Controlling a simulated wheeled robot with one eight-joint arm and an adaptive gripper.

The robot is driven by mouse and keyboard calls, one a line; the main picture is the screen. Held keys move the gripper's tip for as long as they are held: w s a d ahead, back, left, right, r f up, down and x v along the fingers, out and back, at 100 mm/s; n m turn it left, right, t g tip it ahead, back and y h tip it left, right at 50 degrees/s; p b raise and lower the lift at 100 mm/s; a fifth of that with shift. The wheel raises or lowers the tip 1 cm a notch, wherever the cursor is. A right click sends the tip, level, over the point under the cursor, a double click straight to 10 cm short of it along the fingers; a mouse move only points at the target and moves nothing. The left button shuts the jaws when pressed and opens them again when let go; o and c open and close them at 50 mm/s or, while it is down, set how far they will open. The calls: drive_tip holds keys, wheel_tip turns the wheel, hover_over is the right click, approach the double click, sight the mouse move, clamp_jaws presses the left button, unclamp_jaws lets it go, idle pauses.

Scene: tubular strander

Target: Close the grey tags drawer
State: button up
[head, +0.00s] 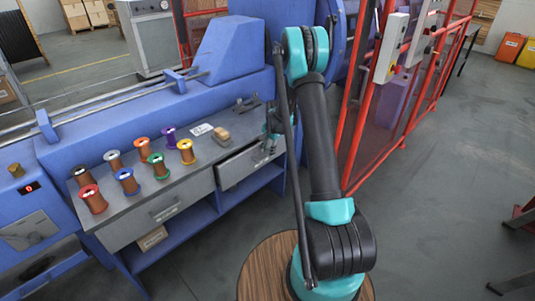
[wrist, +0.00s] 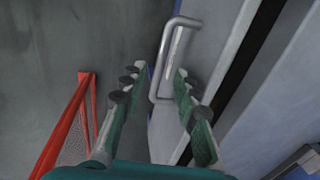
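A grey drawer (head: 245,168) under the right end of the grey bench stands partly open in the head view, with its inside showing. Its label is too small to read. My gripper (head: 270,142) is at the right end of this drawer, partly hidden by my arm. In the wrist view, a grey drawer front (wrist: 210,35) carries a bar handle (wrist: 166,50), with a dark gap behind the front. My gripper (wrist: 160,78) is open, with one finger on each side of the handle. I cannot tell whether the fingers touch it.
A second grey drawer (head: 166,208) to the left looks shut. Several coloured spools (head: 125,180) stand on the bench top (head: 195,160). A red fence (head: 362,110) stands close to the right of my arm. Open grey floor (head: 440,170) lies further right.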

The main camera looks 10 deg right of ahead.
drive_tip(key=shift+w+a+f, duration=0.15)
drive_tip(key=shift+f, duration=0.9)
drive_tip(key=shift+c, duration=0.6)
clamp_jaws()
